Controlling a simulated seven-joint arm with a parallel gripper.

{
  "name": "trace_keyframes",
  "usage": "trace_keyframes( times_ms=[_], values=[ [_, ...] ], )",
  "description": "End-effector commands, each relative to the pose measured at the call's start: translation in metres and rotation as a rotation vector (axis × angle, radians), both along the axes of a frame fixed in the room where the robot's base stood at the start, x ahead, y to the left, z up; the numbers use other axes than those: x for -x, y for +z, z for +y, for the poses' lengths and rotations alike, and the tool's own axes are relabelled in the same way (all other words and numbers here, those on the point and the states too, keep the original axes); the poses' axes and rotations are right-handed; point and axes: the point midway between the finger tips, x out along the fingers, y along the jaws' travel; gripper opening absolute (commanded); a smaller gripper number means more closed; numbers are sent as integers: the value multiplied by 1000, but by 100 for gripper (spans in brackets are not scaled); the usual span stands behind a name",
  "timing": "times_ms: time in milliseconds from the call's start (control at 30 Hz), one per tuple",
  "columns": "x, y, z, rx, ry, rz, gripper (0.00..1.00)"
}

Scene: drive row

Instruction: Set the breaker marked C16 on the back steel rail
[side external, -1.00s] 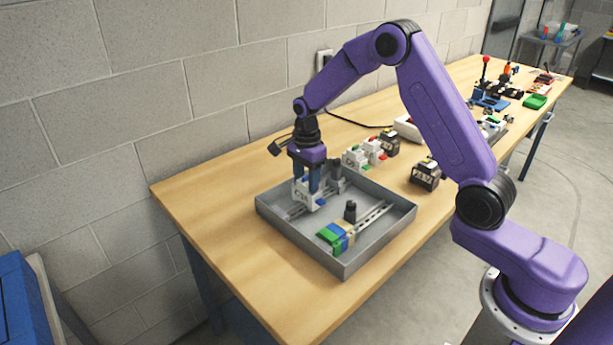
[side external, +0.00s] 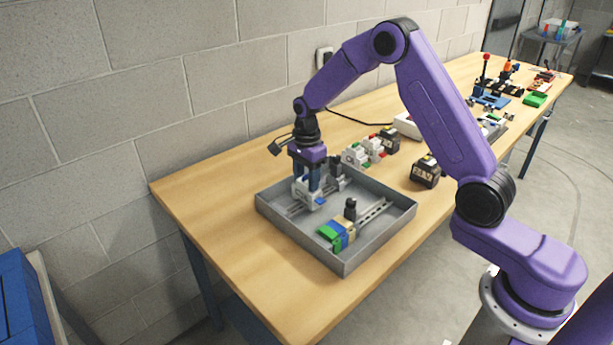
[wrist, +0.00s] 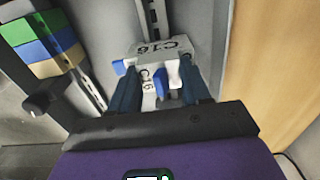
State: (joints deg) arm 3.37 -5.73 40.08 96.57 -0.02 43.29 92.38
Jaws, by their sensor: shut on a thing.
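The white breaker marked C16 (side external: 303,192) has a blue lever. Its printed top (wrist: 158,48) shows clearly in the wrist view. My gripper (side external: 308,186) points down into the grey tray and is shut on the breaker; its dark blue fingers (wrist: 160,92) stand on either side of it. The back steel rail (side external: 294,209) runs beneath the breaker, and part of it shows beyond the breaker in the wrist view (wrist: 151,16). The breaker is at the rail, but I cannot tell whether it is clipped on.
The grey tray (side external: 304,239) also holds a front rail (side external: 374,214) with green, blue and beige blocks (side external: 338,234) and a dark post (side external: 350,209). Another dark post (side external: 336,167) stands near the back rail. White parts (side external: 364,154) and dark blocks (side external: 425,173) sit outside the tray.

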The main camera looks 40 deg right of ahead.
Motion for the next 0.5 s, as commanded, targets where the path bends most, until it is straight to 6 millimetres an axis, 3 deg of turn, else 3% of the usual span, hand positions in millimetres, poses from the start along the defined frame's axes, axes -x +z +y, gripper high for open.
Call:
trace_keyframes(
  times_ms=[300, 333, 400, 500],
  values=[
    [0, -4, 0, 0, 0, 0, 9],
    [0, -4, 0, 0, 0, 0, 57],
    [0, -4, 0, 0, 0, 0, 77],
    [0, -4, 0, 0, 0, 0, 77]
  ],
)
